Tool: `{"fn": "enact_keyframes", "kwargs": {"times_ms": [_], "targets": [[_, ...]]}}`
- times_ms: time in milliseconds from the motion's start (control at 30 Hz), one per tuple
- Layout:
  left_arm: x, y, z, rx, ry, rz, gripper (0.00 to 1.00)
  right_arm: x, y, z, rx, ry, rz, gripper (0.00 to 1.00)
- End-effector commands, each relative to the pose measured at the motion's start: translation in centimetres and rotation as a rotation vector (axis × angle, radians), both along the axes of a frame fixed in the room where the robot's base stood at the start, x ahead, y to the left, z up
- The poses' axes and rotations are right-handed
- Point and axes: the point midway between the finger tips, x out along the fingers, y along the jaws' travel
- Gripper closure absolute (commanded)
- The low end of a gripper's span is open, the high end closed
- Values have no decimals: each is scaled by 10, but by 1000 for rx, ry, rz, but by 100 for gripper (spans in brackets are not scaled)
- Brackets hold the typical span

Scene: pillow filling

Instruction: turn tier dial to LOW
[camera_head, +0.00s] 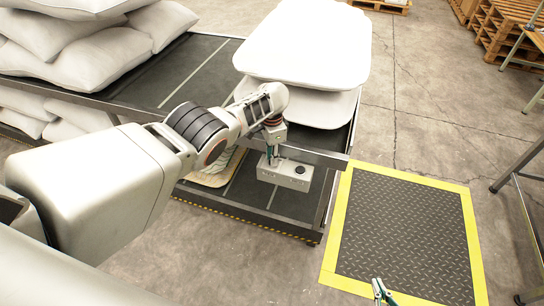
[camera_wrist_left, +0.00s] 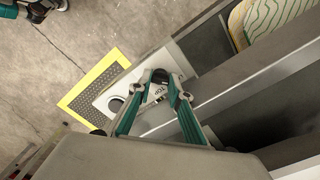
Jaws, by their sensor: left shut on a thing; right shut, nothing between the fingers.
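A grey control box (camera_head: 285,175) is fixed to the front rail of the dark table. In the left wrist view its pale panel (camera_wrist_left: 101,103) carries a dark round knob (camera_wrist_left: 115,104) and a black dial (camera_wrist_left: 159,75) with small lettering beside it, too small to read surely. My left gripper (camera_head: 271,153) reaches down to the box's left end. In the wrist view its teal fingers (camera_wrist_left: 160,86) are shut on the black dial. The dial's pointer direction cannot be told. My right gripper (camera_head: 382,290) is shut and empty at the bottom edge, away from the box.
White pillows (camera_head: 75,50) are stacked on the table's left side. More white pillows (camera_head: 305,45) lie stacked on its right end, just behind my left gripper. A yellow-edged black floor mat (camera_head: 410,230) lies right of the table. Wooden pallets (camera_head: 510,30) stand at the far right.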

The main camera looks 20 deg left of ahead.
Motion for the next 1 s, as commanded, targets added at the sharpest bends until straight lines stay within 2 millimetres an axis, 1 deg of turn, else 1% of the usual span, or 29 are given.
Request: {"fn": "enact_keyframes", "kwargs": {"times_ms": [33,167,200,233,667,833,1000], "targets": [[-3,-2,-4,-3,7,1,100,0,0,0,0,-1,0,100],[-3,-2,-4,-3,7,1,100,0,0,1,0,-1,0,100],[-3,-2,-4,-3,7,1,76,0,0,1,0,-1,0,100],[-3,-2,-3,-3,7,1,74,0,0,0,0,-1,0,100],[0,-2,1,-3,2,-2,74,-2,-1,-3,-3,6,1,100],[0,-4,8,-8,4,-4,74,-1,0,-2,-2,4,1,100],[1,-3,20,-7,2,-3,74,-1,0,-2,0,3,0,100]]}}
